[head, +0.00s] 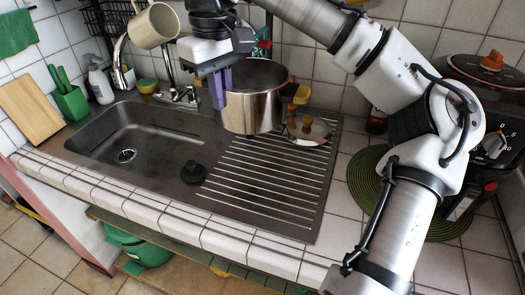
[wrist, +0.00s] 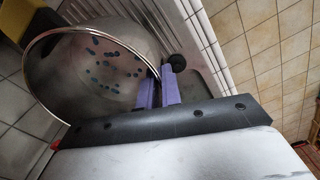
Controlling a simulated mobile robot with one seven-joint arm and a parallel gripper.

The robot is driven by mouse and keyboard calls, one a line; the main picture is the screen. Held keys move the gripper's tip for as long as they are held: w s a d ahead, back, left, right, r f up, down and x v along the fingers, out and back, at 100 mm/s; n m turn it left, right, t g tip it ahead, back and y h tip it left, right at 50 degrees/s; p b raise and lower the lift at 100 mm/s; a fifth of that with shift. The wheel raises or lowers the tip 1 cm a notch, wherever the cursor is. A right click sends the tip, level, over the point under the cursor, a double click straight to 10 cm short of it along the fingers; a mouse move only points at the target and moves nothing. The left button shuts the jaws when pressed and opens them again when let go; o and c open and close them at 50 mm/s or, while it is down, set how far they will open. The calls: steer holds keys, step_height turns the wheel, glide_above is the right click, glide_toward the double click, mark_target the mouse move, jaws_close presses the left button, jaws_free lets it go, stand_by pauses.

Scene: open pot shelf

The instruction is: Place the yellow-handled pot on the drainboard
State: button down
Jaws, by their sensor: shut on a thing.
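My gripper (head: 220,88) has purple fingers shut on the pot's near left rim. In the wrist view the fingers (wrist: 162,88) pinch the rim, the pot's spotted inside (wrist: 95,75) is open, and a yellow handle (wrist: 14,20) shows at the upper left. The pot is upright over the back of the ridged drainboard (head: 265,190); I cannot tell whether its base touches.
A small steel item with orange knobs (head: 308,129) lies at the drainboard's back, beside the pot. The sink (head: 140,140) is left, with a dark plug (head: 193,172) at its right edge. A green mat (head: 368,175) lies right. The drainboard's front is clear.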

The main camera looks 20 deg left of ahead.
mark_target(225, 127)
step_height(225, 127, down, 19)
steer(key=shift+f+p, duration=0.1)
steer(key=shift+p, duration=0.95)
steer(key=c, duration=2)
jaws_free()
steer(key=shift+f, duration=0.1)
steer(key=o, duration=0.4)
step_height(225, 127, up, 12)
steer(key=shift+r+b, duration=0.2)
steer(key=shift+b, duration=0.5)
